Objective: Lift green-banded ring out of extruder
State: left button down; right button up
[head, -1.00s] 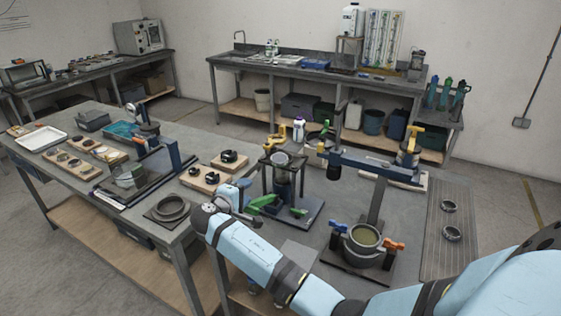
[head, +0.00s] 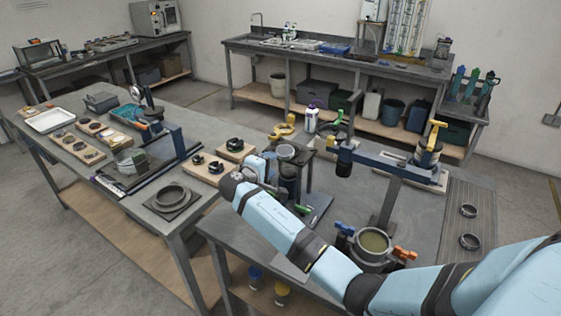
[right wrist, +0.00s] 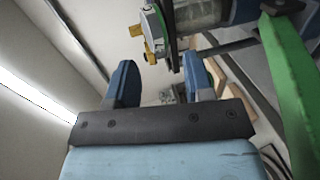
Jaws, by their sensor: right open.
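The frame that looks like the extruder (head: 317,200) stands on the near bench, with a pale round part (head: 287,151) at its top. I cannot make out a green band on any ring in the head view. My right gripper (head: 258,170) is at the left side of this frame, partly covering it; its fingers are hard to see there. In the right wrist view my right gripper (right wrist: 158,72) is open, with nothing between its blue fingers. A green lever (right wrist: 290,85) is to its right. A cylinder (right wrist: 200,14) lies beyond the fingertips. My left gripper is out of view.
A pot (head: 374,242) with blue and orange handles stands right of my forearm. A blue lever arm (head: 385,165) crosses behind it. Two dark rings (head: 468,210) (head: 470,241) lie on a ribbed mat at right. Wooden blocks with black rings (head: 235,149) stand left of the gripper.

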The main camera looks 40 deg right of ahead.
aim_at(280, 158)
jog(key=b+x, duration=0.1)
jog(key=x, duration=0.3)
jog(key=shift+w+d+f, duration=0.15)
jog(key=shift+d, duration=0.2)
jog(key=shift+w+d, duration=0.25)
jog(key=shift+d, duration=0.35)
jog(key=c, duration=0.8)
notch_tip(280, 158, up, 3)
jog(key=shift+f+p, duration=0.1)
jog(key=shift+p, duration=0.75)
grip_shut()
jog(key=shift+f, duration=0.15)
jog(key=r+p+v, duration=0.2)
jog(key=p+v, duration=0.5)
jog(key=v, duration=0.7)
jog(key=shift+a, duration=0.15)
